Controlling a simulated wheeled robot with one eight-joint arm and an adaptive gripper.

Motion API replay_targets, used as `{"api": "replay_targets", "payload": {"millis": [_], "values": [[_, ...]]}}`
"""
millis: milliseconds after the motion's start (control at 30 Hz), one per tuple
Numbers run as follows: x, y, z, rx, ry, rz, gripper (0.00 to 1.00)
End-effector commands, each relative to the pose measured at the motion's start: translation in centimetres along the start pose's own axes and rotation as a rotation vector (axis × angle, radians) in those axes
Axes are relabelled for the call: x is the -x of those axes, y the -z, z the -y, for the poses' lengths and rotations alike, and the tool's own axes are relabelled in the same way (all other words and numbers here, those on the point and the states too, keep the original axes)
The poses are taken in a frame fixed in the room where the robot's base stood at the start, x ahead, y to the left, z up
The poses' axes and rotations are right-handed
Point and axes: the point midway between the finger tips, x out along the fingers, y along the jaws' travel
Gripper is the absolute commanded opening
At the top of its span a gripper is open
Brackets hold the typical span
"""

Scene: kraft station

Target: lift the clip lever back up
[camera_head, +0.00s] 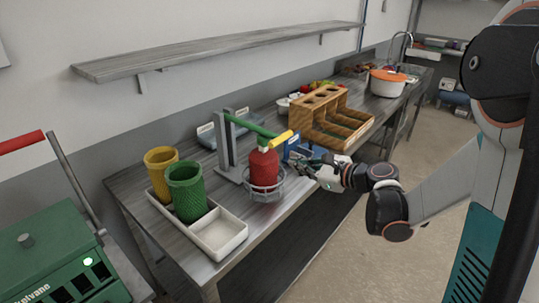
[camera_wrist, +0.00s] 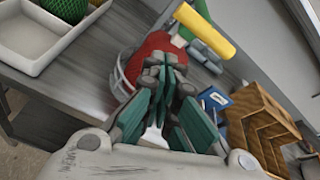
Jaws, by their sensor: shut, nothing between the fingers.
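The clip lever is a green bar (camera_head: 250,127) with a yellow grip (camera_head: 282,138). It runs from a grey upright stand (camera_head: 229,148) and slopes slightly down to the right over a red bottle (camera_head: 264,168). The bottle stands in a wire ring holder. In the wrist view the yellow grip (camera_wrist: 206,31) is beyond my fingertips, and the red bottle (camera_wrist: 150,48) is behind them. My gripper (camera_head: 302,162) is shut and empty, right of the bottle and below the yellow grip. Its closed fingers (camera_wrist: 170,72) partly hide the bottle. I cannot tell whether they touch it.
A blue box (camera_wrist: 216,98) and a wooden compartment rack (camera_head: 330,118) stand close beside my gripper. A white tray (camera_head: 220,236) with green (camera_head: 187,190) and yellow (camera_head: 159,165) cups is at left. A shelf (camera_head: 220,50) hangs above. The bench's front edge is close by.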

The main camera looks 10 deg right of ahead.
Motion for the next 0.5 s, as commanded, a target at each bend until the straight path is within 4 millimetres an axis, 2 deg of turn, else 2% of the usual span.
{"api": "replay_targets", "payload": {"millis": [33,200,500], "values": [[0.2,1.1,0.1,-0.08,0.008,0.024,0.0],[1.0,2.8,0.0,-0.302,0.012,0.098,0.0],[1.6,3.4,0.0,-0.41,0.009,0.136,0.0]]}}
